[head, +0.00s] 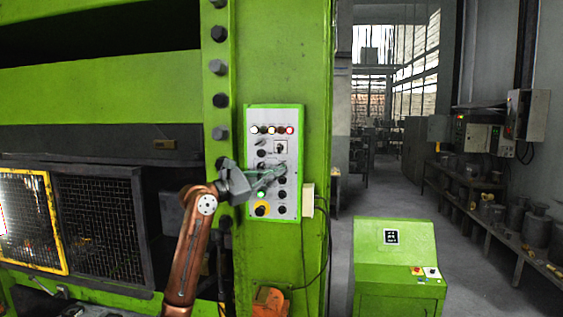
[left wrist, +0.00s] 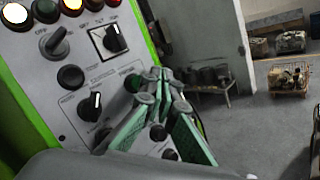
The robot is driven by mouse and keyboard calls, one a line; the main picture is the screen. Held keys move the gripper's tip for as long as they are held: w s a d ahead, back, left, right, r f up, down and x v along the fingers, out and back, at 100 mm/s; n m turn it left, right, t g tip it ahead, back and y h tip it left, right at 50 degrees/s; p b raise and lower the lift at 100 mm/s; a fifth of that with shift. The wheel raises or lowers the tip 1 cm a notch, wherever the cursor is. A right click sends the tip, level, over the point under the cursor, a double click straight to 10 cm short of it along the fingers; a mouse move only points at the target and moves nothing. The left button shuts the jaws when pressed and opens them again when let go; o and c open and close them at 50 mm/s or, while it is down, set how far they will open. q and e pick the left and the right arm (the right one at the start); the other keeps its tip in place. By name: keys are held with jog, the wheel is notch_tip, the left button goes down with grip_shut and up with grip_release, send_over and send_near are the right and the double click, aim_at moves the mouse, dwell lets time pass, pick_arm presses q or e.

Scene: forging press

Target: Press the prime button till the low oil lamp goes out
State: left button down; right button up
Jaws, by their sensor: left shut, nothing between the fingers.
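The grey control panel (head: 285,150) is on the green press column, with a row of lamps at its top. An amber lamp (head: 271,129) and a red-rimmed lamp (head: 289,129) look lit; the lettering is too small to tell which is low oil. My right gripper is out of view.
A green console (head: 395,262) stands right, with open floor behind.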

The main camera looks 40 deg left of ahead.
pick_arm(q)
jog(key=shift+w+a+p, duration=0.4)
jog(key=shift+w+p, duration=0.05)
jog(key=shift+w, duration=0.25)
dwell(0.9)
jog(key=shift+w+a+p, duration=0.2)
jog(key=shift+w+p, duration=0.2)
jog(key=shift+p, duration=0.1)
